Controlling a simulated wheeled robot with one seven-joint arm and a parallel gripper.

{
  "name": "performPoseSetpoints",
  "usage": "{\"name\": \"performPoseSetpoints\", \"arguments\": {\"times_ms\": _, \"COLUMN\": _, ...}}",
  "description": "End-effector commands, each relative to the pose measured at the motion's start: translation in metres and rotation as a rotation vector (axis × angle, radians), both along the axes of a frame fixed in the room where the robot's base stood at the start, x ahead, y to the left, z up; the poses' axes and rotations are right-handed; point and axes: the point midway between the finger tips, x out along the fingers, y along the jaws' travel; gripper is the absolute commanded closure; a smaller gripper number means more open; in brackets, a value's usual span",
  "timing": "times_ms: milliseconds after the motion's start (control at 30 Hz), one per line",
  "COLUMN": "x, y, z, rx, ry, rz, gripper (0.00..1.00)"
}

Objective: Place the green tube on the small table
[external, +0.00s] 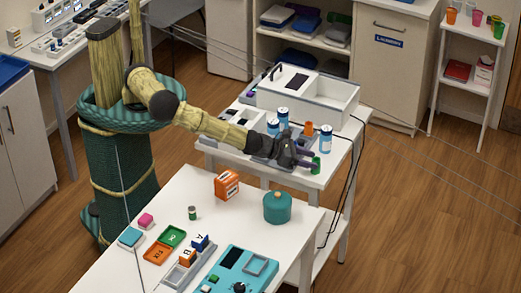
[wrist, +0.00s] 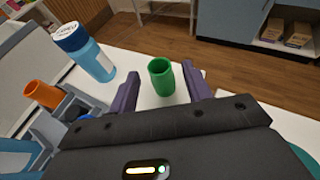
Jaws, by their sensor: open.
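The green tube (external: 316,166) stands upright near the front right corner of a small white table (external: 322,183). In the wrist view the green tube (wrist: 161,77) is between the two purple fingers of my gripper (wrist: 158,85), with bare table showing around it. My gripper (external: 308,160) is open and reaches low over the table from the left, its fingers on either side of the tube. I cannot tell whether either finger touches it.
A blue-capped bottle (external: 326,139) stands just behind the tube. A grey rack (external: 268,149) with an orange tube (wrist: 41,94) is left of it. A white bin (external: 330,101) fills the table's back. A nearer white table (external: 190,180) holds a teal pot (external: 277,208).

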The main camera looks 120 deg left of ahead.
Motion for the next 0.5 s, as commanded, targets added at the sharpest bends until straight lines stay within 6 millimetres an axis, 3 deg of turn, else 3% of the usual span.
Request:
{"name": "performPoseSetpoints", "arguments": {"times_ms": 300, "x": -0.047, "y": -0.030, "z": 0.021, "rx": 0.000, "ry": 0.000, "rz": -0.002, "gripper": 0.51}}
{"name": "performPoseSetpoints", "arguments": {"times_ms": 500, "x": -0.066, "y": -0.041, "z": 0.031, "rx": 0.000, "ry": 0.000, "rz": -0.002, "gripper": 0.51}}
